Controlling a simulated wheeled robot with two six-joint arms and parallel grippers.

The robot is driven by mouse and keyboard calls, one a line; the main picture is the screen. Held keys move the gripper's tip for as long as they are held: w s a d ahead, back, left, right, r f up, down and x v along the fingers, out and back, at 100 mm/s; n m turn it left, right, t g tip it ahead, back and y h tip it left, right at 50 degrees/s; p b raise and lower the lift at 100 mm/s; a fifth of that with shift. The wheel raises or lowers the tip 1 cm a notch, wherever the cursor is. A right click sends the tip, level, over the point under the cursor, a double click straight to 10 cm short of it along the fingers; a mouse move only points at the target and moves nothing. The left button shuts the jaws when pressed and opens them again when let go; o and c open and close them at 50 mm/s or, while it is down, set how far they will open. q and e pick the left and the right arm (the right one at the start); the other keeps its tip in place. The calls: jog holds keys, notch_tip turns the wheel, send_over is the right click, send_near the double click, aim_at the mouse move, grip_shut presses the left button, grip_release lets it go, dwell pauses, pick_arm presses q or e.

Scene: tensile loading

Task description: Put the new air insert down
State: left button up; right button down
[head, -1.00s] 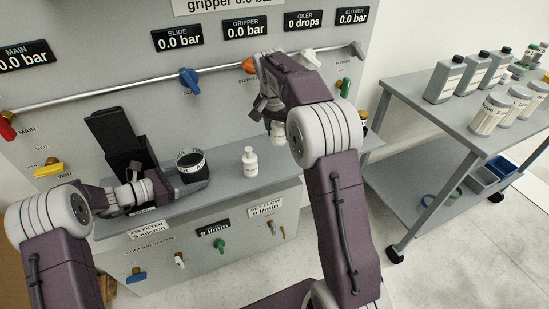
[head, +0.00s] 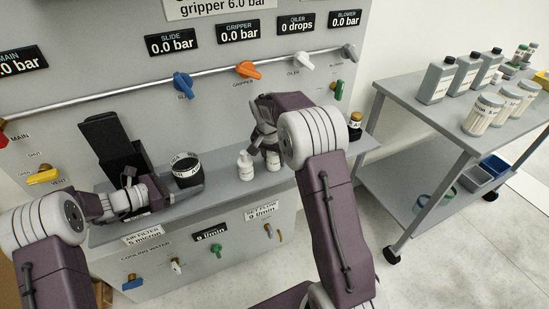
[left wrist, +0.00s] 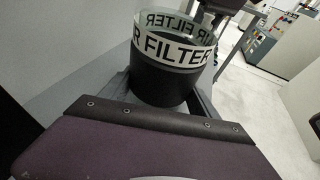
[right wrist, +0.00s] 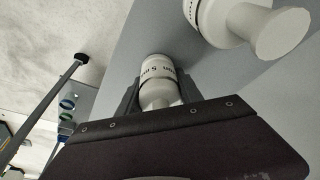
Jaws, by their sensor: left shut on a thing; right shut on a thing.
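My right gripper (head: 266,146) is shut on a white air insert (head: 273,161), low at the grey shelf. In the right wrist view this insert (right wrist: 158,82) sits between the fingers and shows "5 micron" lettering. I cannot tell if its base touches the shelf. A second white insert (head: 245,166) stands upright on the shelf just left of it; it also shows in the right wrist view (right wrist: 245,25). My left gripper (head: 160,190) is shut on the black air filter bowl (head: 187,171), whose lettered clear rim (left wrist: 176,40) faces up.
The grey shelf (head: 222,190) has bare room between the bowl and the inserts. A black upright holder (head: 113,140) stands behind the left gripper. A bottle-laden cart (head: 420,120) stands right.

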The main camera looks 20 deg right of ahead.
jog(key=c, duration=0.8)
grip_release()
jog(key=shift+f, duration=0.1)
jog(key=v, duration=1.2)
jog(key=shift+o, duration=0.6)
jog(key=shift+r, duration=0.2)
jog(key=shift+t+h, duration=0.5)
jog(key=x, duration=0.6)
jog(key=shift+a+f, duration=0.1)
jog(key=shift+f, duration=0.3)
jog(key=shift+s+a+x, duration=0.15)
jog(key=shift+x, duration=1.1)
jog(key=shift+s+a+x, duration=0.1)
jog(key=shift+s+x, duration=0.05)
jog(key=shift+x, duration=1.15)
